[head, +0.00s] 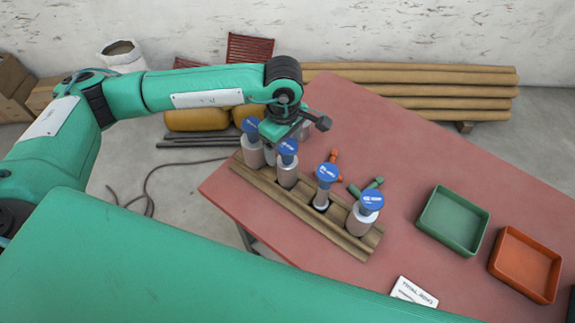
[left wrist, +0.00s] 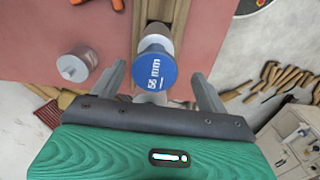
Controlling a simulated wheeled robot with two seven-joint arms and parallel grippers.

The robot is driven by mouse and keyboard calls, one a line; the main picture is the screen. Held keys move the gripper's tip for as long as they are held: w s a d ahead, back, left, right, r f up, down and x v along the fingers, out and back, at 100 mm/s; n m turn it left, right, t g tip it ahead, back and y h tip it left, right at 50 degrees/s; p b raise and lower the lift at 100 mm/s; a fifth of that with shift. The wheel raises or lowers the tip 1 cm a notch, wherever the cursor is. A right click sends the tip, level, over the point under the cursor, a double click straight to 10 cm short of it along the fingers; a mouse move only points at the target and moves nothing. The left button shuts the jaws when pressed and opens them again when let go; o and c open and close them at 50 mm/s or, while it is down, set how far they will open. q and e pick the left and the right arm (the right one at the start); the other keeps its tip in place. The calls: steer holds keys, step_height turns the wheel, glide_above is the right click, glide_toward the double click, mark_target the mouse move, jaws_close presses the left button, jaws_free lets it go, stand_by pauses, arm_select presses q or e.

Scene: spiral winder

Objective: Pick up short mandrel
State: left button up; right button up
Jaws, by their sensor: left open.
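Several mandrels with blue round caps stand upright in a wooden rack (head: 300,205) on the red table; one near the rack's right end (head: 361,218) is wide and pale, and another (head: 321,196) is narrower. My left gripper (head: 272,137) is over the rack's left end, its fingers partly hidden by the wrist. In the left wrist view the open fingers (left wrist: 157,78) stand on either side of a blue cap marked 56 mm (left wrist: 154,70), with no clear contact. A short grey cylinder (left wrist: 75,66) is on the table left of it. I cannot tell which is the short mandrel.
A green tray (head: 453,220) and an orange tray (head: 525,264) stand at the right. Orange (head: 334,156) and green (head: 375,184) small parts lie behind the rack. A white card (head: 413,291) lies at the front. The table between rack and trays is mostly clear.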

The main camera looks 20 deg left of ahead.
mark_target(287, 162)
arm_select(q)
steer(key=shift+f, duration=0.25)
steer(key=f+p, duration=0.3)
steer(key=f, duration=0.1)
steer(key=shift+w+d, duration=0.25)
steer(key=shift+d, duration=0.1)
steer(key=shift+f, duration=0.35)
jaws_close()
steer(key=shift+r, duration=0.1)
